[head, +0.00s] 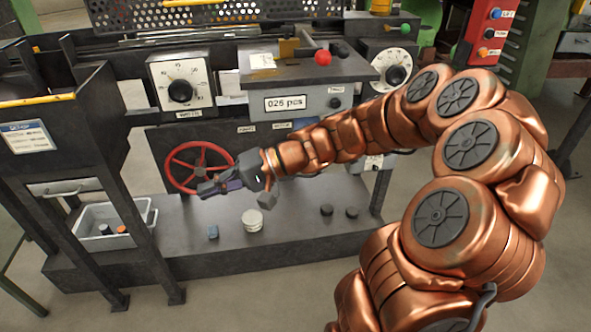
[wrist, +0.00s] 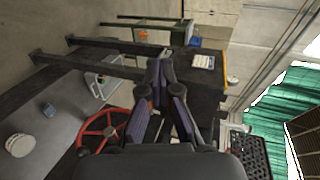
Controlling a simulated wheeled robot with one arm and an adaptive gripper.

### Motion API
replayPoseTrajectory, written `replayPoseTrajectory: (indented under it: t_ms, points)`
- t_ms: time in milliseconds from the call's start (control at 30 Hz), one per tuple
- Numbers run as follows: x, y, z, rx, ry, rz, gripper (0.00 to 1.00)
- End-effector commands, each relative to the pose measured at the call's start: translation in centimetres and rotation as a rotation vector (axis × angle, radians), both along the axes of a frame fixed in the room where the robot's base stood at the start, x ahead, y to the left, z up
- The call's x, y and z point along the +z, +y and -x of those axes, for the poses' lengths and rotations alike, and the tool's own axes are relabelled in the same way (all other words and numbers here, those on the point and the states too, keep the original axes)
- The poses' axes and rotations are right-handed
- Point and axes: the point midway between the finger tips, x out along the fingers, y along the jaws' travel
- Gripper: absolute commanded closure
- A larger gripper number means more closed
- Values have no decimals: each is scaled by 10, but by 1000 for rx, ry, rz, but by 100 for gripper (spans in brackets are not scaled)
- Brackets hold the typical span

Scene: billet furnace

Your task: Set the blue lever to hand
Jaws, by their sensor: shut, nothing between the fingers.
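I cannot make out a blue lever in either view; my arm and gripper hide part of the machine's lower front panel. My gripper (head: 207,188) is shut and empty, pointing left in front of the lower right of the red handwheel (head: 170,167). Its closed fingertips also show in the wrist view (wrist: 160,72), with the red handwheel (wrist: 88,125) to their lower left. A red-knobbed lever (head: 323,58) and a green-knobbed lever (head: 405,28) stand on the machine's upper part. Two small labels (head: 247,128) are on the panel above my gripper.
A grey counter box (head: 300,104) sits between two dials (head: 180,91) (head: 391,68). A grey bin (head: 107,226), small blue block (head: 213,231) and pale round stack (head: 252,220) stand on the low shelf. Dark legs (head: 115,215) stand left. Floor in front is clear.

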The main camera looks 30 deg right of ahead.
Motion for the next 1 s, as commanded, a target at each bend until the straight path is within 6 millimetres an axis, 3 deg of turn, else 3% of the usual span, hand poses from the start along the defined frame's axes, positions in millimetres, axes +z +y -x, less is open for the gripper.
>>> replayPoseTrajectory:
  t_ms: [33, 167, 300, 500, 600, 767, 1000]
  points:
    - [-24, -24, -20, -77, -19, -61, 100]
    - [-50, -94, -62, -284, -88, -190, 100]
    - [-91, -187, -91, -531, -147, -300, 100]
    - [-155, -310, -95, -841, -199, -397, 100]
    - [-176, -350, -88, -942, -214, -417, 100]
    - [-193, -380, -81, -1020, -220, -429, 100]
    - [-192, -382, -81, -1027, -222, -431, 100]
